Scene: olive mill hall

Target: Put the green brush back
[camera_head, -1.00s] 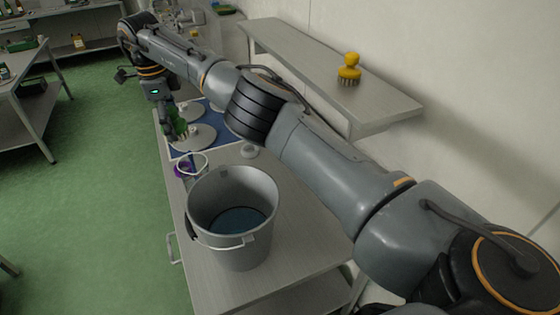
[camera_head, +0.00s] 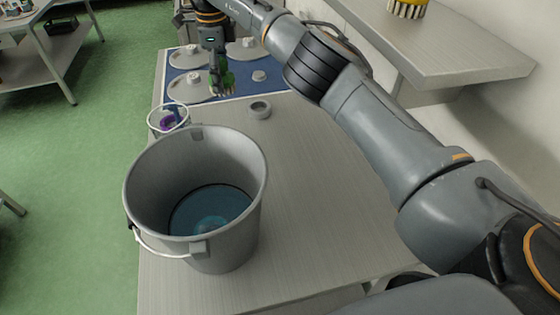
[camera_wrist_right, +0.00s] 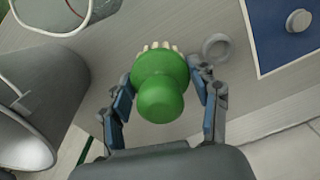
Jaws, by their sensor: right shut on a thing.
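The green brush (camera_head: 228,80) is in my right gripper (camera_head: 220,84), near the front edge of the blue mat in the head view. The right wrist view shows the brush's rounded green handle (camera_wrist_right: 160,95) between the two fingers of the right gripper (camera_wrist_right: 165,103), with pale bristles (camera_wrist_right: 158,46) beyond it. The gripper is shut on the brush. The fingers partly hide the brush in the head view. My left gripper is not in view.
A large grey bucket (camera_head: 145,170) holding bluish liquid stands on the table (camera_head: 310,190). Beside it are a small pail (camera_head: 156,127) with purple contents and a small grey ring-shaped dish (camera_head: 260,110). Round lids (camera_head: 188,88) lie on the blue mat (camera_head: 285,78). A yellow brush (camera_head: 408,9) stands on the wall shelf (camera_head: 450,50).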

